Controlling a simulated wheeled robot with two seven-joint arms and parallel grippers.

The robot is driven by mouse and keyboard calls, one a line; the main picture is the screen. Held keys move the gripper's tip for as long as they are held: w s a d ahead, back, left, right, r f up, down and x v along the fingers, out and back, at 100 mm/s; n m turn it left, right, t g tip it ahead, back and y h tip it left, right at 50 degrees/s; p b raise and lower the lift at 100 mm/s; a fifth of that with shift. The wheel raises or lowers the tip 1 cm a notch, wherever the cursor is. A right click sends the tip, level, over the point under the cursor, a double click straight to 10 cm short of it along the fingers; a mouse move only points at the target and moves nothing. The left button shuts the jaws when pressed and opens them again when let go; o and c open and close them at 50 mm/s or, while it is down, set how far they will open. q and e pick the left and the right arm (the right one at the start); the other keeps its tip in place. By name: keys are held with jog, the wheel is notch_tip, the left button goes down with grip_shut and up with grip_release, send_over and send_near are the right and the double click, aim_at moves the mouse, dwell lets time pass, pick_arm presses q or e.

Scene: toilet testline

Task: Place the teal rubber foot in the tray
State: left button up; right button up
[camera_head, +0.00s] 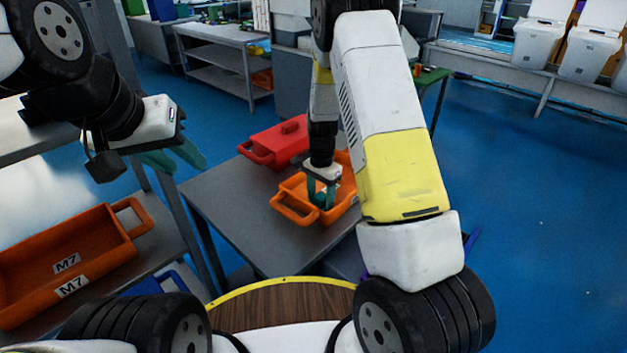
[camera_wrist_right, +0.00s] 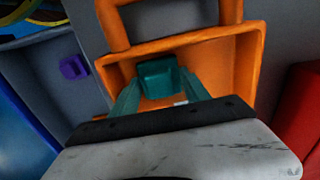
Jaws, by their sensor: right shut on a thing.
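The teal rubber foot (camera_wrist_right: 160,78) is a small block between the two teal fingers of my right gripper (camera_wrist_right: 158,88) in the wrist view. My right gripper is shut on it. In the head view this gripper (camera_head: 322,198) points down inside the orange tray (camera_head: 290,213) on the grey table; the fingers largely hide the foot there. The tray's walls surround the foot in the wrist view (camera_wrist_right: 250,65); whether the foot touches the floor I cannot tell. My left gripper (camera_head: 186,164) is empty, its fingers apart, in the air at the left.
A red tray (camera_head: 262,153) stands behind the orange one on the grey table (camera_head: 238,220). A larger orange tray marked M7 (camera_head: 118,243) sits on a shelf at the left. The table's front left part is clear. White bins (camera_head: 538,45) stand far right.

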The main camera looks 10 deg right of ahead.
aim_at(321, 195)
jog(key=shift+f, duration=0.15)
jog(key=o, duration=1.5)
jog(key=shift+c, duration=0.2)
notch_tip(321, 195, up, 12)
jog(key=s+d+r+n+t+y, duration=0.1)
jog(key=s+r+n, duration=0.1)
jog(key=s+r, duration=0.45)
jog(key=s+r+n+t+y, duration=0.1)
jog(key=s+r+n+t, duration=0.2)
jog(key=r, duration=0.6)
jog(key=s+r+n+t, duration=0.1)
jog(key=s+r+n, duration=0.1)
jog(key=s, duration=0.6)
jog(key=s+r+n+t, duration=0.1)
jog(key=s+r+n, duration=0.2)
jog(key=s, duration=0.4)
jog(key=shift+s+d+r+n, duration=0.15)
jog(key=shift+s+d+n, duration=0.15)
jog(key=shift+s+d, duration=0.1)
